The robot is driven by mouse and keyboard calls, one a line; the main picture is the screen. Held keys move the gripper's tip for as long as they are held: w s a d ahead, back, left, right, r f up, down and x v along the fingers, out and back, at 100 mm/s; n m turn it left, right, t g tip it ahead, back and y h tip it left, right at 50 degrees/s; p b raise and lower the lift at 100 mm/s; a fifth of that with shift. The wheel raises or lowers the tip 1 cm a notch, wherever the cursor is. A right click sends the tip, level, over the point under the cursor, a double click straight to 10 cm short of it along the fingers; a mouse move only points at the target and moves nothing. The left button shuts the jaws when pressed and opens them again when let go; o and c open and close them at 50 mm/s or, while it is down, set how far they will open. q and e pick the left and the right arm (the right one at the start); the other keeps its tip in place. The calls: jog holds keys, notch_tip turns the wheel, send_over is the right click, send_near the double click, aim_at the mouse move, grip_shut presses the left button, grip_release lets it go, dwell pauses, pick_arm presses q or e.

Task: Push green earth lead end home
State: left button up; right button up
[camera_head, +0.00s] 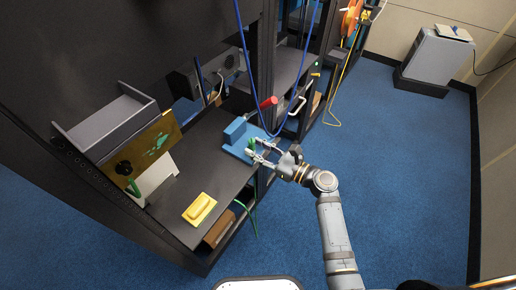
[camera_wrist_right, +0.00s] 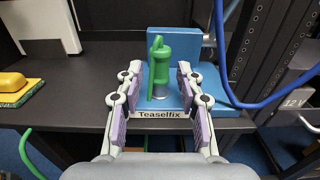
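The green earth lead end (camera_head: 251,145) stands upright on a blue block (camera_head: 237,153) near the edge of the dark bench. In the right wrist view the green end (camera_wrist_right: 158,66) has a hooked top and a pale metallic ring at its foot. The blue block (camera_wrist_right: 212,92) there has a raised back and a "Teaselfix" label. My right gripper (camera_head: 257,150) reaches in from the right; in its wrist view the gripper (camera_wrist_right: 158,100) is open, purple pads on either side of the green end with gaps. How deep the end sits cannot be told. My left gripper is not in view.
A yellow block (camera_head: 199,208) lies on the bench's near part. A blue cable (camera_head: 259,110) hangs by the rack, near a red handle (camera_head: 268,103). A green cable (camera_head: 254,218) hangs below the bench edge.

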jog(key=shift+o, duration=0.3)
jog(key=shift+s+d+f, duration=0.1)
jog(key=shift+s+d, duration=0.1)
jog(key=shift+d, duration=0.1)
jog(key=v, duration=1.1)
jog(key=shift+s, duration=0.1)
